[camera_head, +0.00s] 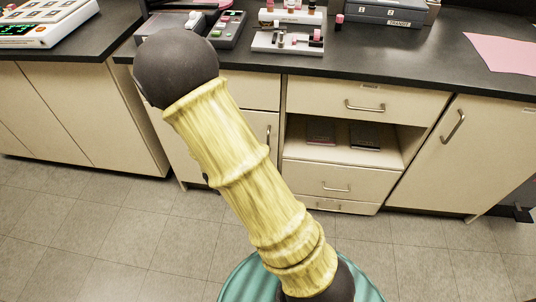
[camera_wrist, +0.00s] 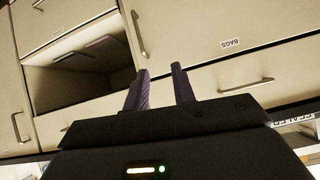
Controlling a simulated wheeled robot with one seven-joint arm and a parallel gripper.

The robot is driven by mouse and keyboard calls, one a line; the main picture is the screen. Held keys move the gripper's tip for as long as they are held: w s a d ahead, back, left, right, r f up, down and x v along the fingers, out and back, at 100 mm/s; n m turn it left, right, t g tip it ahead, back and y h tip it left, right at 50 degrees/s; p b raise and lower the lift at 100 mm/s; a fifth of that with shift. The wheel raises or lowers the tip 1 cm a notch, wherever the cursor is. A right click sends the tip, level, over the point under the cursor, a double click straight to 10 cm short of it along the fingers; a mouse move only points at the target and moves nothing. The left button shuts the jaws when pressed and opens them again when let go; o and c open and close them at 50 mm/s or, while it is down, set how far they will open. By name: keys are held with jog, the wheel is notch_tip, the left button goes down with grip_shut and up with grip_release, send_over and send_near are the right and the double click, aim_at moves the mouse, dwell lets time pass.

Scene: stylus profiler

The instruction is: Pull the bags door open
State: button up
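The bags door (camera_wrist: 200,22) is a cream cabinet door with a white BAGS label (camera_wrist: 230,43), upside down in the wrist view. It looks shut. Its long metal bar handle (camera_wrist: 138,34) is near the door edge beside the open shelf. In the head view, the door handle (camera_head: 268,136) shows just right of my arm, which hides much of the door. My gripper (camera_wrist: 160,70) is open and empty. Its two dark fingers are apart, and the handle appears beyond the fingertips, slightly left of the gap. The gripper is hidden in the head view.
An open shelf (camera_head: 300,152) lies between drawers, right of the bags door. Another door with a bar handle (camera_head: 453,126) is farther right. The dark countertop (camera_head: 400,56) above carries instruments and a pink sheet (camera_head: 503,53). The tiled floor (camera_head: 130,235) in front is clear.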

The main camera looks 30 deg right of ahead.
notch_tip(320, 180, down, 15)
jog(key=d+m+t+h+b, duration=0.1)
jog(key=t+h+b, duration=0.3)
jog(key=b, duration=1.2)
jog(key=d+h, duration=0.1)
jog(key=h, duration=0.1)
jog(key=shift+d+h+b, duration=0.35)
jog(key=shift+h+b, duration=0.05)
jog(key=shift+s, duration=0.1)
jog(key=shift+d, duration=0.1)
jog(key=b+x, duration=0.4)
jog(key=x, duration=1.3)
jog(key=shift+d+f+b, duration=0.1)
jog(key=shift+b, duration=0.25)
grip_shut()
